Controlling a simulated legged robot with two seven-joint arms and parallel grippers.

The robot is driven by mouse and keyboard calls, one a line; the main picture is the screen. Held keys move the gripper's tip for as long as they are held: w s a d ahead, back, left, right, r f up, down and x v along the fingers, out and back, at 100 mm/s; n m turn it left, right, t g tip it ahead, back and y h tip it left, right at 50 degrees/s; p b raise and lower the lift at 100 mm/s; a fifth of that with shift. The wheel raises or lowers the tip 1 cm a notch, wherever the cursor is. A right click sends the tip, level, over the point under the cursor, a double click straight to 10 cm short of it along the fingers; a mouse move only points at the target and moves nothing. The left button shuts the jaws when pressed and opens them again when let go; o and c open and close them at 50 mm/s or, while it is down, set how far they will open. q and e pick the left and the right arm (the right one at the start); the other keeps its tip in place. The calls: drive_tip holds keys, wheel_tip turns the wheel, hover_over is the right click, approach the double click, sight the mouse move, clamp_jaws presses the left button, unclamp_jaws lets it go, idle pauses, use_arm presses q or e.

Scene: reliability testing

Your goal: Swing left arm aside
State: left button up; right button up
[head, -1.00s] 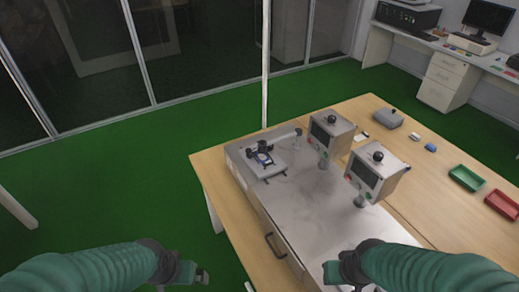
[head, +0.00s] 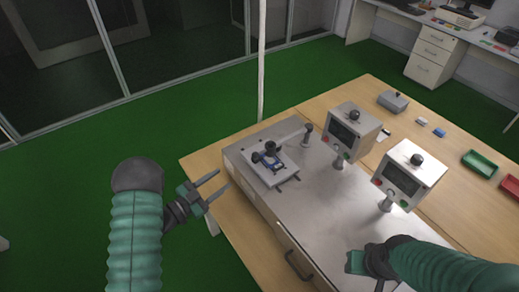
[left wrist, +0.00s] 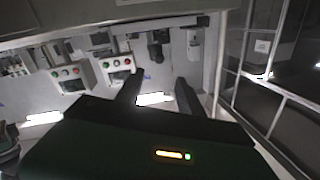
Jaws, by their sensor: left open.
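My left arm rises at the left of the head view, its forearm upright and the hand turned to the right. The left gripper (head: 214,189) is open and empty, its fingers pointing right, just off the left edge of the wooden table. Its two dark fingers (left wrist: 158,92) also show in the left wrist view with nothing between them. My right arm comes in at the lower right. The right gripper (head: 362,268) is near the front of the metal test bench (head: 330,195); whether its jaws are open does not show clearly.
A small fixture with black knobs (head: 270,160) sits on the bench, right of the left gripper. Two control boxes (head: 352,130) stand behind it. A green tray (head: 480,163) and a red tray (head: 509,187) lie on the table (head: 400,141). Green floor (head: 70,190) on the left is clear.

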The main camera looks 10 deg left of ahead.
use_arm(q)
drive_tip(key=p, duration=0.1)
approach(256, 155)
drive_tip(key=x, duration=0.3)
drive_tip(key=p+x, duration=0.1)
drive_tip(key=x, duration=0.2)
drive_tip(key=f+x, duration=0.1)
drive_tip(key=x, duration=0.3)
drive_tip(key=shift+w+a+p, duration=0.3)
drive_tip(key=shift+w, duration=0.05)
drive_tip(key=shift+w+d, duration=0.1)
drive_tip(key=shift+d, duration=0.35)
drive_tip(key=shift+a, duration=0.35)
drive_tip(key=c, duration=0.8)
clamp_jaws()
drive_tip(key=shift+d, duration=0.1)
use_arm(e)
drive_tip(key=shift+s+d+r, duration=0.1)
drive_tip(key=shift+d+r, duration=0.15)
drive_tip(key=shift+r, duration=0.35)
drive_tip(key=shift+d+r, duration=0.2)
drive_tip(key=shift+r, duration=0.4)
